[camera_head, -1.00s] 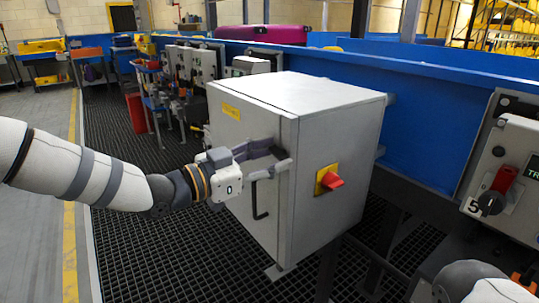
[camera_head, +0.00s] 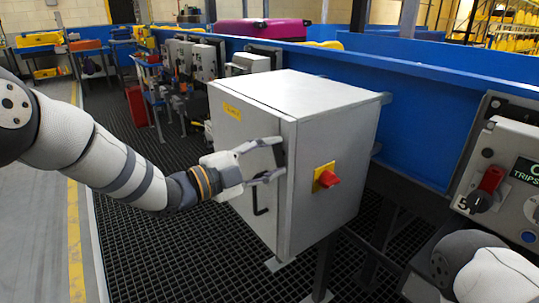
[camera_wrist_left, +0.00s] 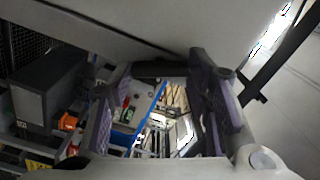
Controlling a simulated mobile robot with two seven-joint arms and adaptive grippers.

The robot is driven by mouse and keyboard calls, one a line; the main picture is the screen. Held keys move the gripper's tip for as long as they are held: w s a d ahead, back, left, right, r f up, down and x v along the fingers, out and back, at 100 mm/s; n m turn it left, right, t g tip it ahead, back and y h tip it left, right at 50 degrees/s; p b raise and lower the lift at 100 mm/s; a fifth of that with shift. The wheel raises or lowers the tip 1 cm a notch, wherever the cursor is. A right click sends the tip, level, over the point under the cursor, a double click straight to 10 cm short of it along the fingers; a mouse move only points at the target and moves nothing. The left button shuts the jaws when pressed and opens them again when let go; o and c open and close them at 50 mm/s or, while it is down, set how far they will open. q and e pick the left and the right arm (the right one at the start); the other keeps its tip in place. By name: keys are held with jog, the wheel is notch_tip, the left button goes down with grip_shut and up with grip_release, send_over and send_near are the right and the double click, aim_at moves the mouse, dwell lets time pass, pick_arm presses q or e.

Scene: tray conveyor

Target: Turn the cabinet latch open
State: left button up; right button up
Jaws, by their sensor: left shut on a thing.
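The grey cabinet (camera_head: 325,100) stands in the middle of the head view with its door facing left. My left gripper (camera_head: 279,158) is at the door's edge nearest the red switch, one finger above the other. The latch's exact angle is mostly hidden by the fingers. My right gripper is out of view.
A black L-shaped handle (camera_head: 260,198) is on the door below my left gripper. A red switch on a yellow plate (camera_head: 327,178) is on the adjoining side. A blue conveyor wall (camera_head: 420,110) runs behind. A control panel (camera_head: 510,175) is at the right.

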pick_arm(q)
jog(key=m+p, duration=0.1)
jog(key=m, duration=0.3)
jog(key=shift+m, duration=0.3)
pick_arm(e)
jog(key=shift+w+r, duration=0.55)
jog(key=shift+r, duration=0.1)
pick_arm(q)
jog(key=o, duration=1.2)
jog(key=shift+c, duration=0.2)
jog(key=v, duration=1.2)
